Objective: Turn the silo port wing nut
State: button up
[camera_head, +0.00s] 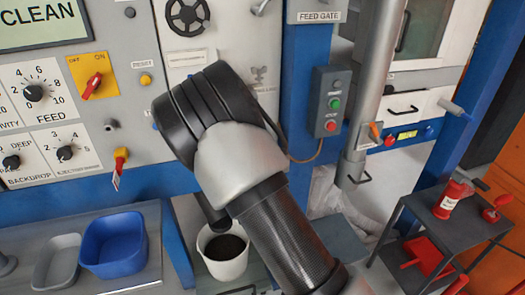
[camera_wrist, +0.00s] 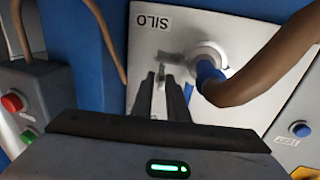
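The panel marked SILO (camera_wrist: 135,50) fills the middle of the wrist view, its label upside down. A small grey metal fitting, which looks like the wing nut (camera_wrist: 172,60), sticks out of it below the label. My gripper (camera_wrist: 160,80) points at the panel with its two dark fingers close together and a narrow gap between them. The fingertips are at the fitting, and a thin grey part shows in the gap. I cannot tell whether the fingers touch it. In the camera_head view my arm hides my gripper.
A brown hose with a blue collar (camera_wrist: 208,75) joins a round port right beside my fingers. A button box (camera_head: 328,100) stands to the right on a blue post. A white bucket (camera_head: 226,262) of dark grains and a blue tray (camera_head: 113,245) are below.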

jog(key=s+d+p, duration=0.1)
jog(key=s+p, duration=0.6)
jog(key=s, duration=0.9)
jog(key=shift+s, duration=0.35)
